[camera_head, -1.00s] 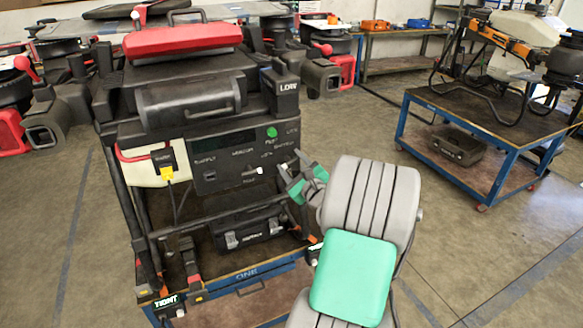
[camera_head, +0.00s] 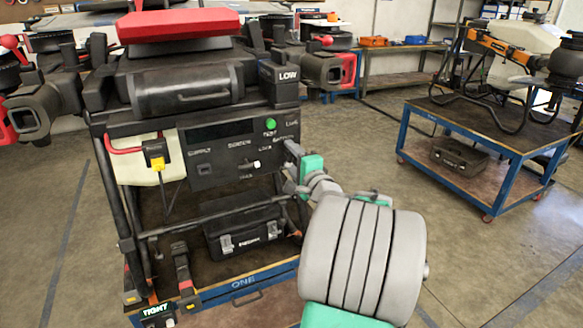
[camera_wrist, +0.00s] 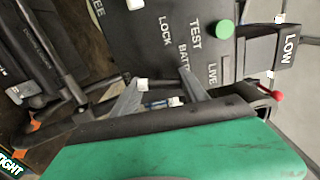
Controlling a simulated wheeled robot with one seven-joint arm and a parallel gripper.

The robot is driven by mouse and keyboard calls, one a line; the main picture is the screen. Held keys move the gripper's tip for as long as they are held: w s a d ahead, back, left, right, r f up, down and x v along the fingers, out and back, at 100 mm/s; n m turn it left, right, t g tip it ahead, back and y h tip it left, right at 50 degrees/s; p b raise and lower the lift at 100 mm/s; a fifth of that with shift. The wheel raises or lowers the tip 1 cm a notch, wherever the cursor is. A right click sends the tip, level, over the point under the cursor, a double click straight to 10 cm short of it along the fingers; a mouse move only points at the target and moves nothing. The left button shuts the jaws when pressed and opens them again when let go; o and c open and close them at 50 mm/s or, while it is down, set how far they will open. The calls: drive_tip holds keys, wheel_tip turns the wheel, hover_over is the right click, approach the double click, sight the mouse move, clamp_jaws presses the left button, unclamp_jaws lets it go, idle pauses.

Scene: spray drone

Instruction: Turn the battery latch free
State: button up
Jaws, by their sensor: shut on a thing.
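The drone's dark control panel (camera_head: 225,155) faces me, with a green button and printed labels. In the wrist view, my gripper (camera_wrist: 163,90) has its two grey fingers at the panel under the partly hidden "BATT" lettering. It is shut on a small pale piece with a bluish part (camera_wrist: 158,104), which appears to be the battery latch. The fingers and my green wrist cover hide much of it, so its exact turn angle cannot be told. In the head view my gripper (camera_head: 292,168) is at the panel's right edge and the latch is hidden.
A white-tipped switch (camera_head: 255,163) sits left of my gripper, below the "LOCK" label. The "LOW" block (camera_head: 288,75) is above. A red-knobbed lever (camera_wrist: 277,96) shows nearby. A black case (camera_head: 243,235) lies on the shelf. Open floor separates this from the blue cart (camera_head: 470,170).

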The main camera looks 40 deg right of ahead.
drive_tip(key=shift+n+b, duration=1.15)
drive_tip(key=shift+n, duration=0.05)
drive_tip(key=shift+r, duration=0.15)
drive_tip(key=o, duration=1.3)
drive_tip(key=shift+s, duration=0.1)
drive_tip(key=b+v, duration=0.1)
drive_tip(key=v, duration=0.6)
drive_tip(key=shift+s+a, duration=0.15)
drive_tip(key=shift+s, duration=0.15)
